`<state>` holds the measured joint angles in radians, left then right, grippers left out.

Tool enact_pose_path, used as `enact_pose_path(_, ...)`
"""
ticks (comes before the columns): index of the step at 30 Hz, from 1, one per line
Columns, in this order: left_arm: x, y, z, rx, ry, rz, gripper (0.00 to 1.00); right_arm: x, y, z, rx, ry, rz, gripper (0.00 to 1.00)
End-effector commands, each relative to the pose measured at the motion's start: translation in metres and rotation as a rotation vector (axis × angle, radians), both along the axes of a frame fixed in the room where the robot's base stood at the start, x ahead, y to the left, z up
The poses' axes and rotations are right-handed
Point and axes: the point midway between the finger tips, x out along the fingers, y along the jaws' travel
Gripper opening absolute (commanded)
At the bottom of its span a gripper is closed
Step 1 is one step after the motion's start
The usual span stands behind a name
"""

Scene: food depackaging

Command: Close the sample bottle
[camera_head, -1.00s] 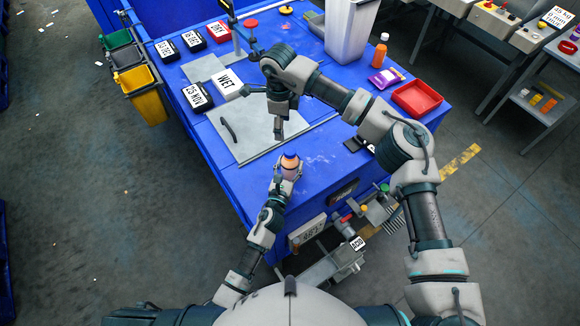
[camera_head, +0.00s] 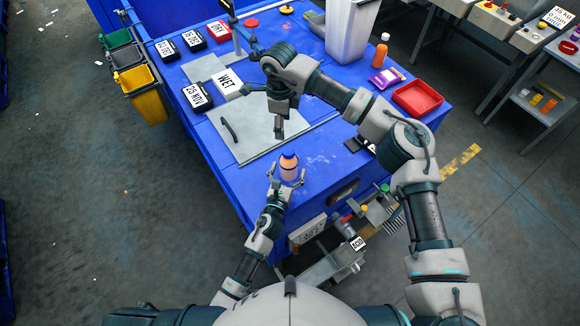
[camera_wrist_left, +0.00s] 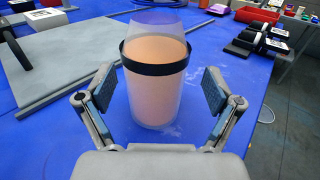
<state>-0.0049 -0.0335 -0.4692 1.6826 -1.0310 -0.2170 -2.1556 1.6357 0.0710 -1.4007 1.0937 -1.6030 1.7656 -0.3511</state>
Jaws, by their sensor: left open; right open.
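The sample bottle (camera_head: 288,167) stands upright on the blue table near its front edge, with orange contents and a bluish-purple top. In the left wrist view the bottle (camera_wrist_left: 156,75) is translucent with a black band around it. My left gripper (camera_head: 286,177) is open, with one finger on each side of the bottle. In the left wrist view both finger pads (camera_wrist_left: 157,92) are apart from the bottle, with blue table showing between. My right gripper (camera_head: 279,131) is open above the grey plate, behind the bottle, pointing down. I see nothing held in it.
A grey plate with a handle (camera_head: 229,130) lies behind the bottle. A white WET box (camera_head: 227,83) and black date boxes (camera_head: 196,97) are at the left. A red tray (camera_head: 417,98), purple packet (camera_head: 386,78) and another orange bottle (camera_head: 381,51) are at the right.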

Motion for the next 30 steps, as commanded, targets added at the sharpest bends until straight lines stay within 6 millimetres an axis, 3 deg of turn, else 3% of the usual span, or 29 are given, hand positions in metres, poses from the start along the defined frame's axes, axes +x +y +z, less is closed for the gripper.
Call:
enact_pose_path(6,-0.047,0.012,-0.001,0.001,0.003,-0.001,0.91,0.0,0.0,0.0,0.0,0.0,0.0,0.66)
enact_pose_path(13,-0.083,0.022,-0.002,0.001,0.004,0.0,0.91,0.001,0.0,0.0,0.0,0.001,0.0,0.66)
enact_pose_path(18,-0.093,0.025,-0.001,0.002,0.003,0.0,0.91,0.001,-0.001,-0.001,0.0,0.001,0.0,0.66)
enact_pose_path(30,-0.094,0.025,-0.001,0.002,0.003,-0.001,0.91,0.001,0.0,0.0,0.0,0.001,0.0,0.66)
